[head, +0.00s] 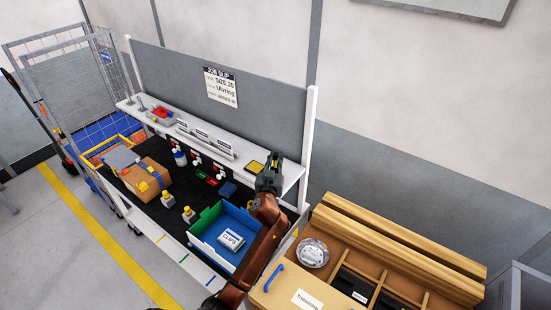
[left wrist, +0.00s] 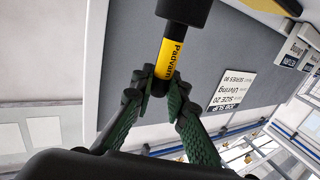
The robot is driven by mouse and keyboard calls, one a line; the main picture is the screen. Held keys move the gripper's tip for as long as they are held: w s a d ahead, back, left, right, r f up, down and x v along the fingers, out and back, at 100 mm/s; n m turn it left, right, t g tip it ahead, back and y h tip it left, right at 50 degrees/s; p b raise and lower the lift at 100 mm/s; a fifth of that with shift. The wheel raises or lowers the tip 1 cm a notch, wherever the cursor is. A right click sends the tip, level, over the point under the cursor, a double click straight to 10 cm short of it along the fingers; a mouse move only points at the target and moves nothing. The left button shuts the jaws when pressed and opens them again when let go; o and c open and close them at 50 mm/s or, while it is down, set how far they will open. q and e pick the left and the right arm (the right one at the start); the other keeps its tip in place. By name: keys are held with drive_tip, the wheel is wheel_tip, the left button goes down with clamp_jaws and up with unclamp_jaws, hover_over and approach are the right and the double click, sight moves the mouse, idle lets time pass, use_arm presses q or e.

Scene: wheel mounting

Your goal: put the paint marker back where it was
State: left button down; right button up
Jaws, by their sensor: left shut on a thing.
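The paint marker (left wrist: 171,58), a yellow cylinder with black ends and dark lettering, shows in the left wrist view. My left gripper (left wrist: 161,86) is shut on its lower black end, and the marker points away from the fingers. In the head view my left gripper (head: 272,172) is at the right end of the white shelf (head: 291,168), beside a yellow, dark-edged pad (head: 254,167). The marker cannot be made out in the head view. I cannot tell which place it came from. My right gripper is not in view.
A blue-and-green bin (head: 204,231) holds a white box marked CLIPS (head: 231,240). A cardboard box (head: 148,180) and bottles (head: 189,215) stand on the black bench. A wooden organizer (head: 330,272) stands at right. A job slip (head: 221,87) hangs on the grey panel.

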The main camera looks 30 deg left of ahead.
use_arm(q)
drive_tip(key=shift+f, duration=0.2)
drive_tip(key=c, duration=1.9)
unclamp_jaws()
drive_tip(key=shift+r, duration=0.15)
drive_tip(key=shift+r, duration=0.15)
drive_tip(key=b+v, duration=0.2)
drive_tip(key=v, duration=1)
